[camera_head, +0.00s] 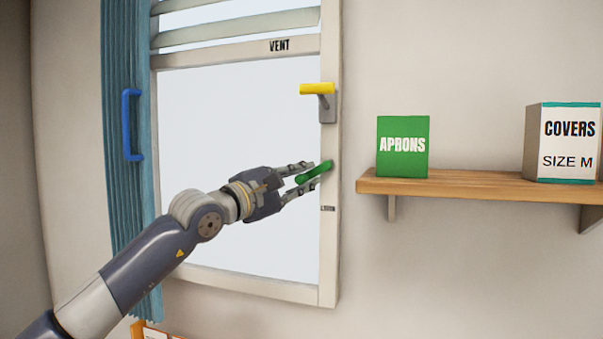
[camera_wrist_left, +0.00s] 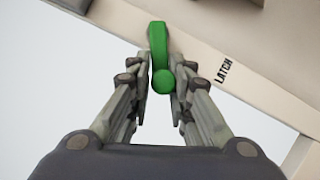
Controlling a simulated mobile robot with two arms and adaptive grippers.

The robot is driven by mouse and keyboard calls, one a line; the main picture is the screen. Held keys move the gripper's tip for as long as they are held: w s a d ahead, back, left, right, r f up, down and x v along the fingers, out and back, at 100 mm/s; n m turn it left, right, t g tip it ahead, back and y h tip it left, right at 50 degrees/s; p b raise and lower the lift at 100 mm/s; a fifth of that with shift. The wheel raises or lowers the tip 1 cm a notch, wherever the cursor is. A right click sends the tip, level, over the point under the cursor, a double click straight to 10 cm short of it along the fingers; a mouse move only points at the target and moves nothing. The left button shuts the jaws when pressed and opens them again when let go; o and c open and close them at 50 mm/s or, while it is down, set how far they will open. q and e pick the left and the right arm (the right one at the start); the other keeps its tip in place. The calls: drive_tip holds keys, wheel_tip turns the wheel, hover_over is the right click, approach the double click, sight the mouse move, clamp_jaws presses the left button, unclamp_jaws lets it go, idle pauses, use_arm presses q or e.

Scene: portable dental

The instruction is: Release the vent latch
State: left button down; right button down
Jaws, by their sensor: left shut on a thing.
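The green latch handle (camera_head: 314,173) is on the right side of the window frame, below a yellow handle. The wrist view shows the green handle (camera_wrist_left: 160,60) between my fingers, with the word LATCH printed on the frame beside it. My left gripper (camera_head: 313,175) reaches in from the left and is shut on the green handle. In the wrist view its two fingers (camera_wrist_left: 161,92) stand on either side of the handle. The window frame (camera_head: 329,240) is labelled VENT at the top. My right gripper is not in view.
The yellow handle (camera_head: 317,89) sits on the frame above my gripper. A blue curtain (camera_head: 118,60) with a blue handle (camera_head: 126,125) hangs at the left. A wooden shelf (camera_head: 460,187) at the right holds a green APRONS box (camera_head: 403,160) and a COVERS box (camera_head: 568,145).

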use_arm(q)
drive_tip(key=shift+d+f+m+g, duration=0.15)
drive_tip(key=shift+f+m+g, duration=0.15)
drive_tip(key=shift+f, duration=0.05)
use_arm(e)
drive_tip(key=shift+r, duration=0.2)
use_arm(q)
drive_tip(key=c, duration=1.5)
unclamp_jaws()
drive_tip(key=shift+c, duration=0.2)
drive_tip(key=shift+d+r, duration=0.15)
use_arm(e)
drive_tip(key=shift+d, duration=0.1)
use_arm(q)
drive_tip(key=shift+r, duration=0.1)
drive_tip(key=shift+s+a, duration=0.3)
drive_tip(key=shift+a, duration=0.15)
drive_tip(key=v, duration=1.1)
drive_tip(key=shift+s+d+f, duration=0.15)
drive_tip(key=shift+f, duration=0.05)
